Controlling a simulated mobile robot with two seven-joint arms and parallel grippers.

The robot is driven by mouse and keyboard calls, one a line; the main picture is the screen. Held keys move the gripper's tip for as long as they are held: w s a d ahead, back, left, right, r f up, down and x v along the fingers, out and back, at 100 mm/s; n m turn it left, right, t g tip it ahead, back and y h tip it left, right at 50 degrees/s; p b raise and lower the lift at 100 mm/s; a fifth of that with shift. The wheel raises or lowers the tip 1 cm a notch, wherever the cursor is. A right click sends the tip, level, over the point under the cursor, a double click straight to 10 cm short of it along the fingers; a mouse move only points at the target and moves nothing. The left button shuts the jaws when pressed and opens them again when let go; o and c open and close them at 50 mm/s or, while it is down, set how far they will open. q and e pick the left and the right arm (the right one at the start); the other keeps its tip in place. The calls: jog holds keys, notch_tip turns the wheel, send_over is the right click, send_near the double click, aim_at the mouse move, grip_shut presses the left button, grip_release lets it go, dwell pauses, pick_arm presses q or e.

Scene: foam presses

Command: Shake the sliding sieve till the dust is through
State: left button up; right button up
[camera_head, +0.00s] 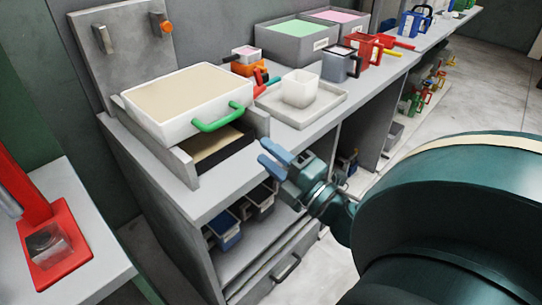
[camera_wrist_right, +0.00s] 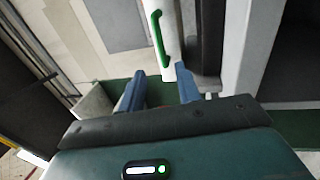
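The sliding sieve (camera_head: 185,95) is a white box with a beige layer inside, set in a grey frame on the bench. Its green handle (camera_head: 222,118) is on the side facing my right arm. A dark tray (camera_head: 218,150) with beige content shows beneath it. My right gripper (camera_head: 270,154) is open and empty, in front of the handle and apart from it. In the right wrist view the green handle (camera_wrist_right: 160,38) is ahead of the open blue fingers (camera_wrist_right: 165,92). My left gripper is not in view.
A shallow tray (camera_head: 330,108) with a white cup (camera_head: 299,88) stands right of the sieve. Several coloured jugs and grey bins with green (camera_head: 296,29) and pink contents stand farther back. A red press (camera_head: 60,240) stands on the left table. Shelves are below the bench.

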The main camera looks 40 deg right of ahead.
aim_at(226, 117)
jog(key=p+x, duration=0.1)
jog(key=x, duration=1.2)
jog(key=shift+w+a, duration=0.1)
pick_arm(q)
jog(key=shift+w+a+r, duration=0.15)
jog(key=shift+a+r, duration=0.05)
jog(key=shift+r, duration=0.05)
pick_arm(e)
grip_shut()
dwell(0.4)
